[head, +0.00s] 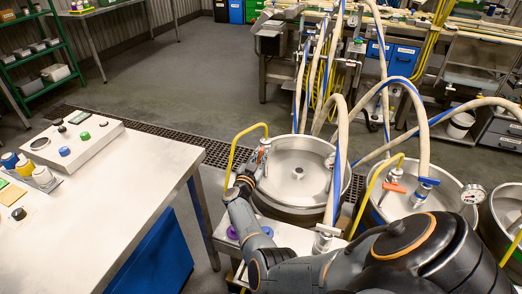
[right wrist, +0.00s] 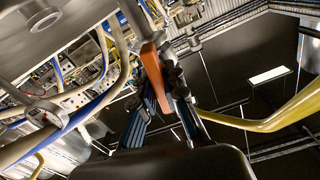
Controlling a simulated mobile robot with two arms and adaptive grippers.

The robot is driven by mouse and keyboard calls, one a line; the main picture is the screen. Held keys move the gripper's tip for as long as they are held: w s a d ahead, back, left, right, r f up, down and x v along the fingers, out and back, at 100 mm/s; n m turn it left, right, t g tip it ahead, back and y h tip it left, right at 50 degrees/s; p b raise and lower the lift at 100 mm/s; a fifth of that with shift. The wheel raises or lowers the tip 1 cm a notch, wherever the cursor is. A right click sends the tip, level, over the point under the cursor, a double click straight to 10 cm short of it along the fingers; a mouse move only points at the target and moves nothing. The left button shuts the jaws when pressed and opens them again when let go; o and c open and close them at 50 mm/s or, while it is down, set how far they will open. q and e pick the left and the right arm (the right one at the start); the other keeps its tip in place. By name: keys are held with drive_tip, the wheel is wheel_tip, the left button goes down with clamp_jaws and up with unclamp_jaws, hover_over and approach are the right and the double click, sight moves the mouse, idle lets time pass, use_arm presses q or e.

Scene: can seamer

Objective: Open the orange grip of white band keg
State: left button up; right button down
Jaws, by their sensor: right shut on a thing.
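The nearest-left steel keg (head: 283,198) stands upright beyond my right arm; I cannot make out a white band on it. My right gripper (head: 254,168) is at the left side of its rim, by a valve. In the right wrist view, the fingers of my right gripper (right wrist: 168,84) are shut on an orange grip (right wrist: 155,78), a flat bar between them. In the head view that grip is mostly hidden by the gripper. Another orange grip (head: 394,187) sits on the middle keg (head: 450,190). My left gripper is not in view.
A yellow hose (head: 233,150) arches close over my right gripper; it also shows in the right wrist view (right wrist: 270,118). White-and-blue hoses (head: 338,150) hang over the kegs. A pale table (head: 110,210) with a control box (head: 75,140) stands at left. The floor behind is clear.

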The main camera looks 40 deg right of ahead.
drive_tip(key=shift+r+n+p, duration=0.1)
drive_tip(key=shift+n+p, duration=0.35)
drive_tip(key=shift+n, duration=0.65)
drive_tip(key=c, duration=1.4)
unclamp_jaws()
wheel_tip(320, 180, up, 10)
drive_tip(key=shift+w+f, duration=0.1)
drive_tip(key=shift+f, duration=0.15)
drive_tip(key=shift+r, duration=0.2)
